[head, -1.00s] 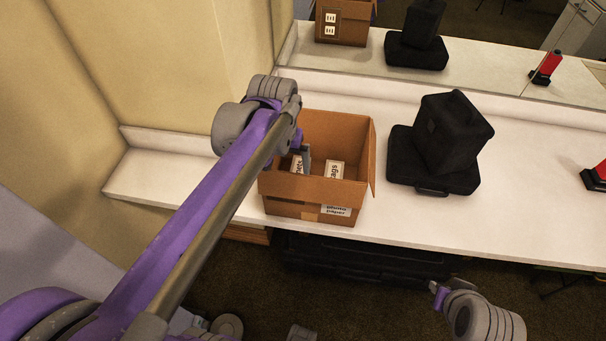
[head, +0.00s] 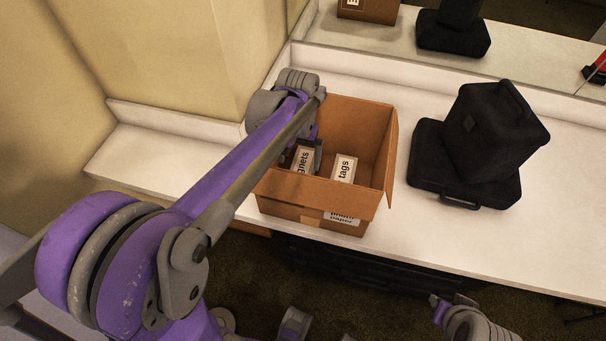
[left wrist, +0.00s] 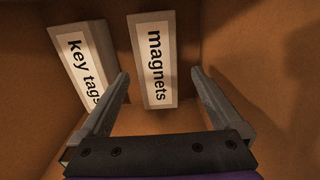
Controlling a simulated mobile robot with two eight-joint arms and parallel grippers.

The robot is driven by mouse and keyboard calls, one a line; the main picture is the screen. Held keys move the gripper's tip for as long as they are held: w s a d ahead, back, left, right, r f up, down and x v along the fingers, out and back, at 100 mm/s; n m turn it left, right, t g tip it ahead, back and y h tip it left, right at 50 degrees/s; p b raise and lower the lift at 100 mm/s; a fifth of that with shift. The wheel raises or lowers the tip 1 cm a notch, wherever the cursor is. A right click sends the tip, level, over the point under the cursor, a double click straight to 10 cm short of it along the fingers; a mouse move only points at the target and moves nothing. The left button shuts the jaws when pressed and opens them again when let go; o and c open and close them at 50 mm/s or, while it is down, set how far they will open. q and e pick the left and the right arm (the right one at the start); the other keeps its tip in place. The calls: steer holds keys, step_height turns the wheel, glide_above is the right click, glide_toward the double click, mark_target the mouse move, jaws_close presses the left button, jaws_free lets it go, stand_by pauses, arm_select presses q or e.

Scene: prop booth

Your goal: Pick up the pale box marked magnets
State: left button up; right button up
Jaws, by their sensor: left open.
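The pale magnets box (head: 301,160) stands inside an open cardboard carton, partly hidden by my left arm. In the left wrist view its label reads "magnets" (left wrist: 155,62). My left gripper (left wrist: 160,78) is open and points down into the carton, also seen in the head view (head: 313,148). The magnets box shows in the gap between its fingers; whether they touch it I cannot tell. My right gripper (head: 450,299) is low at the bottom right, away from the carton, and its jaws are unclear.
The cardboard carton (head: 285,199) stands on the white counter (head: 400,249). A key tags box (head: 344,168), also in the wrist view (left wrist: 85,65), is beside the magnets box. A black case stack (head: 490,135) stands to the right. A mirror runs behind.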

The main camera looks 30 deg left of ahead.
mark_target(301, 169)
arm_select(q)
steer(key=f, duration=0.7)
steer(key=shift+w+d, duration=0.15)
steer(key=shift+w, duration=0.1)
steer(key=shift+r, duration=0.1)
jaws_close()
